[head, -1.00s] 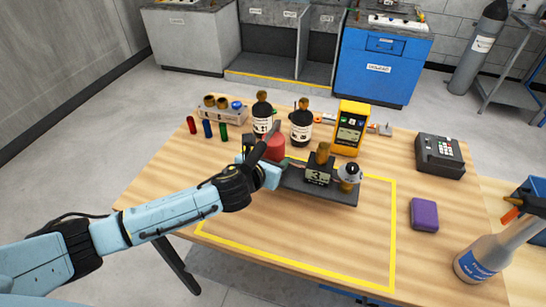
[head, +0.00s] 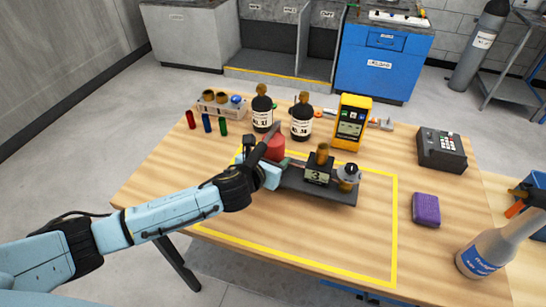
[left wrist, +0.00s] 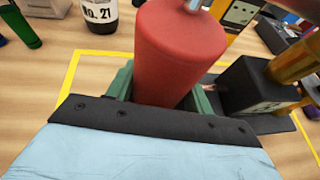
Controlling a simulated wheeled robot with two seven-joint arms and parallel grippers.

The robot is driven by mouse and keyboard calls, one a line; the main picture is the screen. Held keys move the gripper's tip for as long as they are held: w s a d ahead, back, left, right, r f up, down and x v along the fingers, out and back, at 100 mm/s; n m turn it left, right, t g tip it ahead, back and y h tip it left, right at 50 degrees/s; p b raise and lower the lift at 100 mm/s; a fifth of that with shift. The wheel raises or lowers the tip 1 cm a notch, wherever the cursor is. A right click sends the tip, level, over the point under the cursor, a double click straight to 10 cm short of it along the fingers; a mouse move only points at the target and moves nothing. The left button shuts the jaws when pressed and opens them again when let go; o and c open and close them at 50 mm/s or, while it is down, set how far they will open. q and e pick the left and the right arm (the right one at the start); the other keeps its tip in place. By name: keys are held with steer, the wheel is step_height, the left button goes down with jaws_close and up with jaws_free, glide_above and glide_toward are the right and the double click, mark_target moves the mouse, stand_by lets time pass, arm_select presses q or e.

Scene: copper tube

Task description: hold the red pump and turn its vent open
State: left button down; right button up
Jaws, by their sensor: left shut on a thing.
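The red pump (head: 275,147) stands upright at the left end of a dark base (head: 321,189) inside the yellow outline. In the left wrist view the red pump (left wrist: 178,55) fills the middle, with a grey metal piece at its top edge; the vent cannot be made out clearly. My left gripper (head: 268,162) is shut on the pump, and its green fingers (left wrist: 160,90) sit on both sides of the pump's lower body. A black block marked 3 (head: 317,169) with a brass top stands on the base. My right gripper is not in view.
Two dark bottles (head: 301,122) and a yellow meter (head: 352,122) stand behind the pump. A rack (head: 221,106) and small coloured tubes are at the back left. A purple block (head: 425,209), keypad device (head: 441,150) and spray bottle (head: 486,252) are on the right. The front of the outlined area is clear.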

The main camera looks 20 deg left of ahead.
arm_select(q)
steer(key=shift+w+d+f+b, duration=0.1)
steer(key=shift+w+f+b, duration=0.05)
steer(key=shift+f+b, duration=1.1)
stand_by(0.3)
steer(key=shift+f, duration=0.35)
stand_by(0.4)
steer(key=shift+s+f, duration=0.25)
steer(key=shift+f, duration=0.15)
stand_by(0.5)
